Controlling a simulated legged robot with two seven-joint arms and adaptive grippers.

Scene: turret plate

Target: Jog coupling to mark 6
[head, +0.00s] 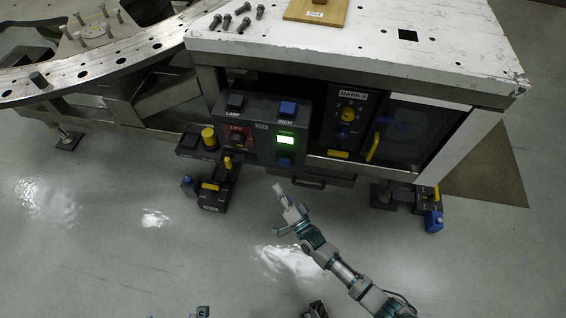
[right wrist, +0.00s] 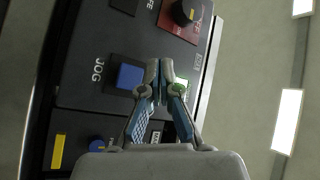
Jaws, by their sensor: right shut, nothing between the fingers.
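In the right wrist view a blue button (right wrist: 130,77) is labelled JOG. A plate that seems to read MARK 4 (head: 353,94) sits above a yellow dial (head: 348,114) on the neighbouring panel. My right gripper (head: 277,188) is shut and empty in front of the panel. In the right wrist view its fingertips (right wrist: 159,68) appear beside the JOG button and partly cover the green display (right wrist: 181,84); contact cannot be judged. My left gripper is not recognisable.
A yellow handle (head: 373,147) projects at the right. Bolts (head: 243,22) and a wooden block (head: 316,10) lie on the bench top.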

